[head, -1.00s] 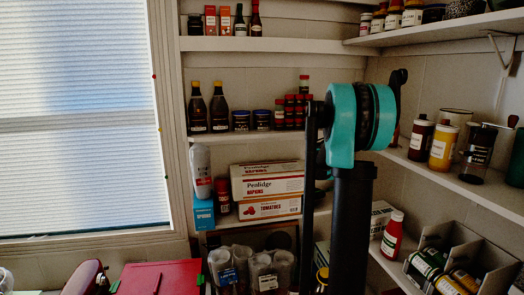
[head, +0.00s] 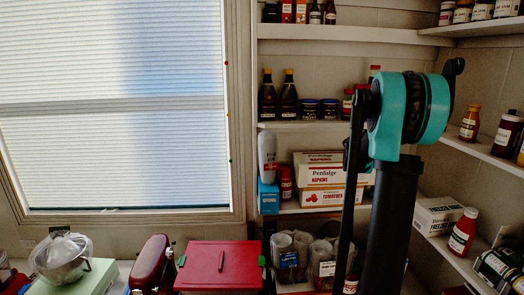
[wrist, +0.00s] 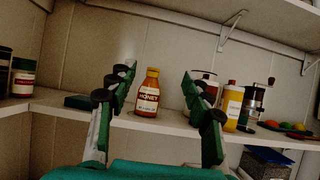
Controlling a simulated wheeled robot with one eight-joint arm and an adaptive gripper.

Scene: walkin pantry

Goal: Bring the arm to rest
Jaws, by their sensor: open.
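My gripper (wrist: 165,90) shows in the wrist view with its two green and black fingers spread apart. It is open and nothing is between the fingertips. Beyond the fingers, a honey bottle (wrist: 148,95) stands upright on a shelf, seen through the gap and apart from the gripper. In the head view my arm stands up at the right, with a teal joint at its top; the gripper itself cannot be made out there.
Shelves with bottles and boxes (head: 325,183) line the back and right walls. A red box (head: 220,262) sits low in front of the window (head: 120,110). A yellow bottle (wrist: 232,105) and a grinder (wrist: 256,103) stand right of the honey.

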